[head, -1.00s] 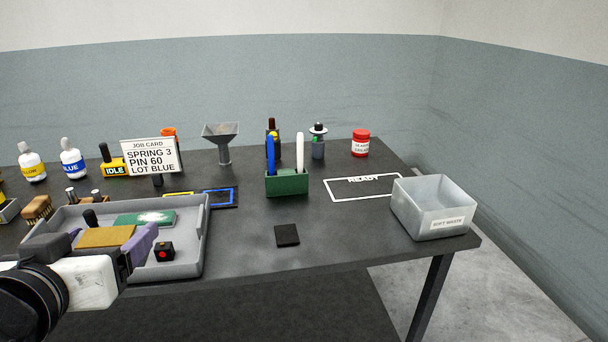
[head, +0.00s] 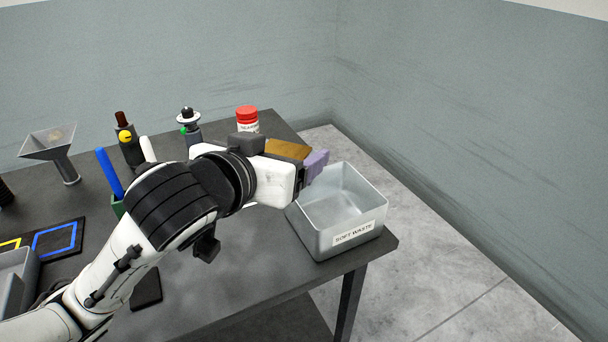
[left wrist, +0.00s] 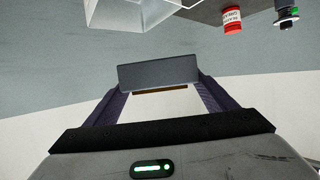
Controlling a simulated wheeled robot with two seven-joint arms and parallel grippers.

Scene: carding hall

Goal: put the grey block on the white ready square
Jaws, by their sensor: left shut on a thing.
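My left gripper (head: 300,165) is shut on the grey block, out to the right above the table and beside the far side of the soft-waste bin. The grey block (left wrist: 158,73) shows a plain grey face across the fingertips in the left wrist view, with a thin brown strip under it. In the head view its visible side (head: 288,149) looks brown. The white ready square is almost wholly hidden behind my left arm; only a short white line shows below the wrist. My right gripper is not in view.
A funnel (head: 55,150) stands left. The floor lies beyond the table's right edge.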

